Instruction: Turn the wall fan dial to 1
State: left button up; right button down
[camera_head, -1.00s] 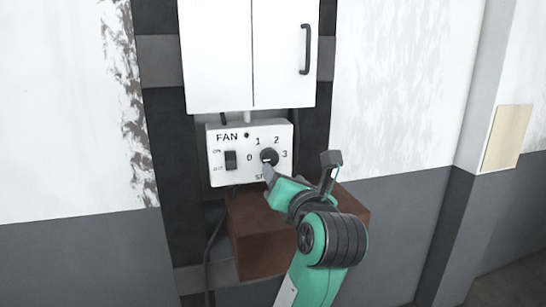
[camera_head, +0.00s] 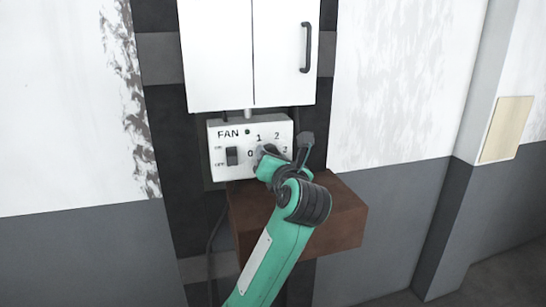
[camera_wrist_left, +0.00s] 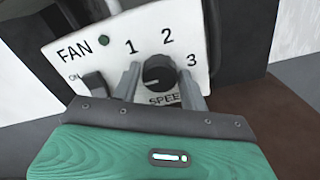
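The white fan panel (camera_head: 222,172) is on the wall, with labels 1, 2 and 3 around a black dial (camera_wrist_left: 158,72). In the left wrist view, a light mark shows on the dial's lower left side. My left gripper (camera_wrist_left: 160,70) is open, with one finger on each side of the dial and a small gap showing on both sides. In the head view, my left gripper (camera_head: 268,152) covers most of the dial. My right gripper is not in view.
A white cabinet (camera_head: 218,60) hangs over the panel. A brown box (camera_head: 340,225) juts out below, close under my left arm.

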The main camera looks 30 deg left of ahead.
pick_arm(q)
jog(key=c, duration=0.6)
jog(key=shift+o, duration=0.2)
jog(key=shift+m+p, duration=5.9)
jog(key=shift+p, duration=0.35)
jog(key=shift+f, duration=0.1)
jog(key=o, duration=1)
jog(key=shift+d, duration=0.1)
